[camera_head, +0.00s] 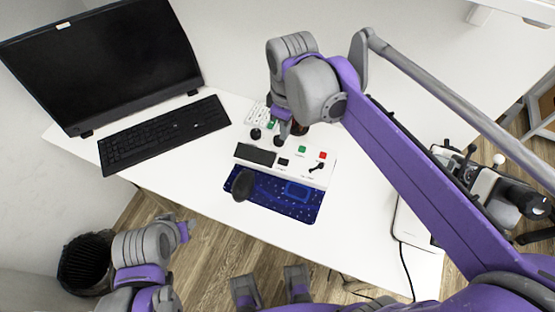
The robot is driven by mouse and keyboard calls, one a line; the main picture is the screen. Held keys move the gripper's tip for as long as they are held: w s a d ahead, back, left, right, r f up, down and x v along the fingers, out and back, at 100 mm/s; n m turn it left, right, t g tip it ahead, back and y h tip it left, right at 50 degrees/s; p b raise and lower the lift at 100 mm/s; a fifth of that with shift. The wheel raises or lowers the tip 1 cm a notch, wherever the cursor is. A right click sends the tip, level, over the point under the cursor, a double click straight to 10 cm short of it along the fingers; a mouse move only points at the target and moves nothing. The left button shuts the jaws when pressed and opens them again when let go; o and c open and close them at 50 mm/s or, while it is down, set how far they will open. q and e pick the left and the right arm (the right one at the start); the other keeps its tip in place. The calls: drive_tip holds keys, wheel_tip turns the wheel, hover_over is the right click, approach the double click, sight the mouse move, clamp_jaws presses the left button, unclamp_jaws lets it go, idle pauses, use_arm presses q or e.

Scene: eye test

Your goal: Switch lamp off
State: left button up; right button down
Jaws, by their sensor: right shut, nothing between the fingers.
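A white control panel (290,167) lies on the white table. It has a dark display (255,155), a green button (302,149), a red button (322,155) and a small black switch (317,166). I cannot make out a lamp for certain. My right gripper (287,127) is shut and empty above the table, just behind the panel's back edge. It partly hides a white keypad-like item (259,113) and a small dark reddish thing (300,129). My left gripper (184,231) is low at left, in front of the table; its fingers are too unclear to read.
A black monitor (105,60) and keyboard (165,134) stand at the left. A black mouse (242,185) rests on a blue mat (280,197) in front of the panel. Equipment (490,185) stands at the right, behind my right arm. A black bin (86,262) is on the floor.

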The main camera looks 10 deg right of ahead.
sight(278, 162)
drive_tip(key=shift+w+a+f+n+g, duration=0.15)
drive_tip(key=shift+w+a+n+g, duration=0.15)
drive_tip(key=shift+w+a+n, duration=0.45)
wheel_tip(278, 162, down, 14)
drive_tip(key=shift+b, duration=1.1)
